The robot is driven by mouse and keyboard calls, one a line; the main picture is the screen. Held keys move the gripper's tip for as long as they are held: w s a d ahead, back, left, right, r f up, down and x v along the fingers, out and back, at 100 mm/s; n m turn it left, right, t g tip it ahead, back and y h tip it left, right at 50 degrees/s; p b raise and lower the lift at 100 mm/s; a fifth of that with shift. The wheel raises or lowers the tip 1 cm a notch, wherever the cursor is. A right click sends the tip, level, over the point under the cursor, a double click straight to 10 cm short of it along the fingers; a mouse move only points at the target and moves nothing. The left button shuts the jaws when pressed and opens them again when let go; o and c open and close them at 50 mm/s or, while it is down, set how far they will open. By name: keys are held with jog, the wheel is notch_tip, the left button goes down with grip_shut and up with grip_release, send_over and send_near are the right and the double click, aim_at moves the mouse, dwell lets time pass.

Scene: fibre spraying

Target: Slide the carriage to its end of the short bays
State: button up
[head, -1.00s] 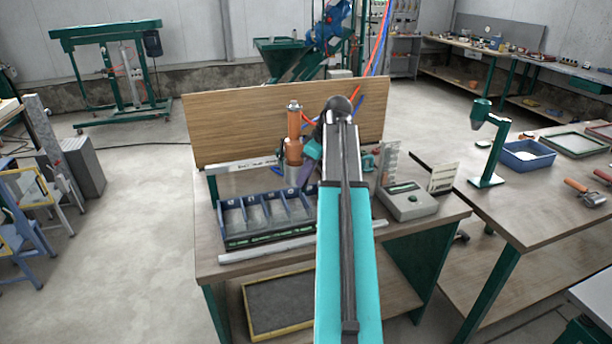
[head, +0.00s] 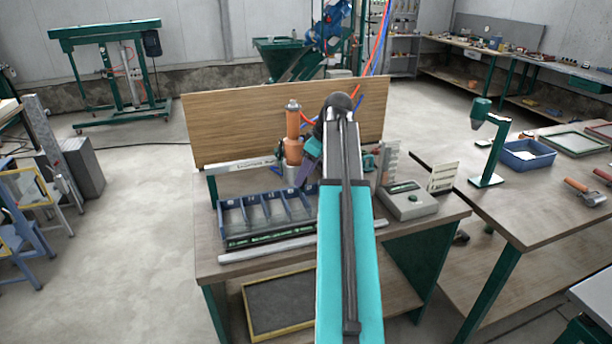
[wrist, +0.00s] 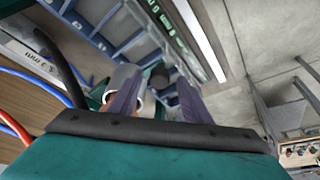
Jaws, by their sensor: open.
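The row of short bays (head: 268,210) is a blue divided tray on the bench; it also shows upside down in the wrist view (wrist: 128,45). An orange cylinder (head: 293,148) stands upright in a silver holder behind the bays. In the wrist view the silver cylinder (wrist: 122,78) shows beside a dark round knob (wrist: 159,76) on a green part, which I take to be the carriage. My gripper (head: 303,181) is open, behind the bays and beside the holder. In the wrist view its purple-grey fingers (wrist: 158,98) stand apart on either side of these parts; contact cannot be told.
A wooden backboard (head: 240,125) stands behind the bench. A pale bar (head: 265,250) lies along the front of the bays. Red and blue hoses (head: 378,45) hang behind.

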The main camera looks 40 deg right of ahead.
jog(key=b+v, duration=0.3)
jog(key=v, duration=1)
dwell(0.5)
